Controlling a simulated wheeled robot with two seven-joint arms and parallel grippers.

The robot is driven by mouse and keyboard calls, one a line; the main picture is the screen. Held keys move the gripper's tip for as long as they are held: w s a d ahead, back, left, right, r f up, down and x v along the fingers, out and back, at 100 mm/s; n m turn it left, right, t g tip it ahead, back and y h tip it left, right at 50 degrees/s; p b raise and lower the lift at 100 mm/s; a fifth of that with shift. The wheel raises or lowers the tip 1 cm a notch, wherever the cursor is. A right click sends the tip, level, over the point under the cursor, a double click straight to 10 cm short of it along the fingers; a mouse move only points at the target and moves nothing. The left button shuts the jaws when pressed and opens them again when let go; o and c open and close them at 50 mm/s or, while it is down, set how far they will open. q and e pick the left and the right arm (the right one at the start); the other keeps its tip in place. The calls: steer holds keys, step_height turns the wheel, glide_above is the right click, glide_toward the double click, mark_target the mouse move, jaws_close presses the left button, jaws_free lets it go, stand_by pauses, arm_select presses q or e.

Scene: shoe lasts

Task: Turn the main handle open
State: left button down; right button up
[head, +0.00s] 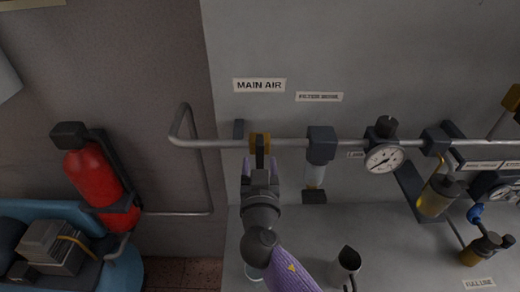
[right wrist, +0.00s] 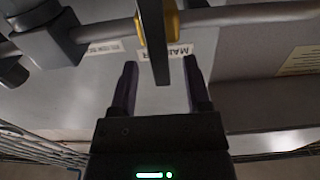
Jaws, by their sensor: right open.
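My right gripper (head: 260,170) is just below the valve in the head view, with fingers open. In the right wrist view its fingers (right wrist: 160,68) stand on either side of the handle's end, with visible gaps on both sides. My left gripper is not in view.
The grey pipe (head: 220,143) runs across the panel. A red extinguisher (head: 92,175) hangs at left.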

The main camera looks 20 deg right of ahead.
mark_target(260, 160)
steer(key=shift+x, duration=1.7)
steer(key=shift+s, duration=0.1)
jaws_close()
